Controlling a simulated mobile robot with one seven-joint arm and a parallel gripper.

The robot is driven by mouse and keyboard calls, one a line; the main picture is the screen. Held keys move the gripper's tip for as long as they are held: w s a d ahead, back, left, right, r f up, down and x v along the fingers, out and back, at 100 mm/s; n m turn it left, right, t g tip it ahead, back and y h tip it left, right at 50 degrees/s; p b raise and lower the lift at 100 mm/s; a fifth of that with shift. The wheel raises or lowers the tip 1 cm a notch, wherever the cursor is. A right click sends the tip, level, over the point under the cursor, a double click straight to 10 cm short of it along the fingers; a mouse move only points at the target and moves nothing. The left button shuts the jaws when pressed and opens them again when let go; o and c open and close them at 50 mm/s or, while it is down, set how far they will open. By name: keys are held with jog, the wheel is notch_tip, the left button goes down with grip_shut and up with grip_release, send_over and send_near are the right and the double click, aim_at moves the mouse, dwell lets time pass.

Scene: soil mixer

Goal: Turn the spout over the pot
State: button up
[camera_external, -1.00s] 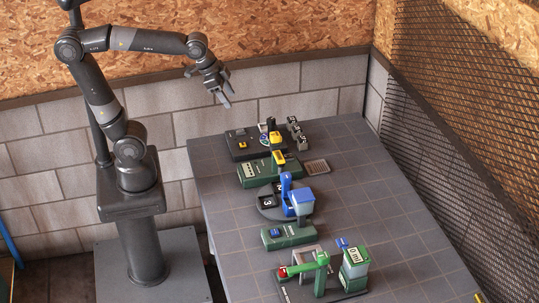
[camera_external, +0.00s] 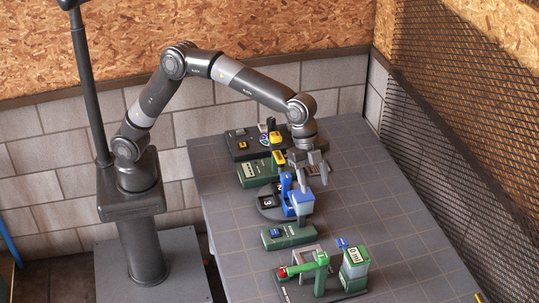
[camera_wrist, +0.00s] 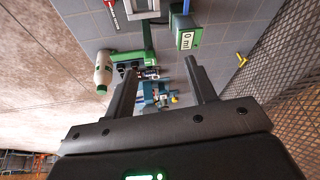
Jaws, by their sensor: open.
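The green spout (camera_external: 305,267) sits at the front of the table in the external view, a horizontal arm on a green post with a red end at its left. In the wrist view the green spout (camera_wrist: 147,42) is at the upper middle. A grey square-topped thing (camera_external: 303,254), possibly the pot, stands just behind it; it also shows in the wrist view (camera_wrist: 141,12). A green box marked 0 ml (camera_external: 355,268) stands to the right. My gripper (camera_external: 312,176) is open and empty, above the blue unit, apart from the spout.

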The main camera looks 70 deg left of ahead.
jog(key=m+g, duration=0.1)
jog(key=m, duration=0.1)
send_near(323, 255)
jog(key=shift+h, duration=0.3)
jog(key=x, duration=0.9)
jog(key=shift+w+a+f, duration=0.1)
jog(key=shift+a+f, duration=0.1)
jog(key=shift+a, duration=0.1)
grip_shut()
